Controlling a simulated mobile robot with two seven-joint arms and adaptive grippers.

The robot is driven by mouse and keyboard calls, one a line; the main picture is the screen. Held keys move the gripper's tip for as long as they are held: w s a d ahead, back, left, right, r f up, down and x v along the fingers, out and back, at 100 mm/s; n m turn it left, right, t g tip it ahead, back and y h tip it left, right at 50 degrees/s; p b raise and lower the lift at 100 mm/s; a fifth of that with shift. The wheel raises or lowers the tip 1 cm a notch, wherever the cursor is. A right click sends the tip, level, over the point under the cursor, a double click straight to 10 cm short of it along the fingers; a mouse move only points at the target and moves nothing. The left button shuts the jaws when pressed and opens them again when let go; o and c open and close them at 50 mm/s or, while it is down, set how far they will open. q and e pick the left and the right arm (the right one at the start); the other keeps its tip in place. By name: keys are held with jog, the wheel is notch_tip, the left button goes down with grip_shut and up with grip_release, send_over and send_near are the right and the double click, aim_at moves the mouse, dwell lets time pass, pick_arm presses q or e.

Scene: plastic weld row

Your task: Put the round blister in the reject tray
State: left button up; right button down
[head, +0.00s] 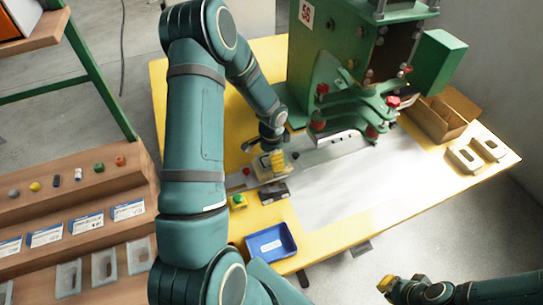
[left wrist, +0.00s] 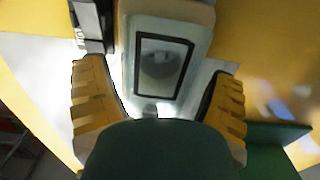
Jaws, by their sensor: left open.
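My left gripper (head: 277,161) is low over the table beside the green press, with yellow fingers. In the left wrist view, its open fingers (left wrist: 160,108) stand on either side of a pale, rounded-corner pack (left wrist: 130,70). A dark-edged window in the pack shows a blurred roundish shape. I cannot tell whether this is the round blister or whether the fingers touch it. A blue tray (head: 286,232) with a white label lies at the table's front edge; I cannot read whether it is the reject tray. My right gripper (head: 388,285) hangs off the table's front, its opening unclear.
The green press (head: 335,60) stands at the back. An open cardboard box (head: 440,118) and two pale packs (head: 464,157) are at right. The pale central mat (head: 365,195) is clear.

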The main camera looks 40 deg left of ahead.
pick_arm(q)
jog(key=c, duration=0.8)
jog(key=shift+o, duration=0.2)
jog(key=shift+r, duration=0.15)
jog(key=shift+r+p, duration=1.6)
jog(key=shift+r, duration=0.55)
jog(key=shift+r+p, duration=1.75)
jog(key=shift+r, duration=0.75)
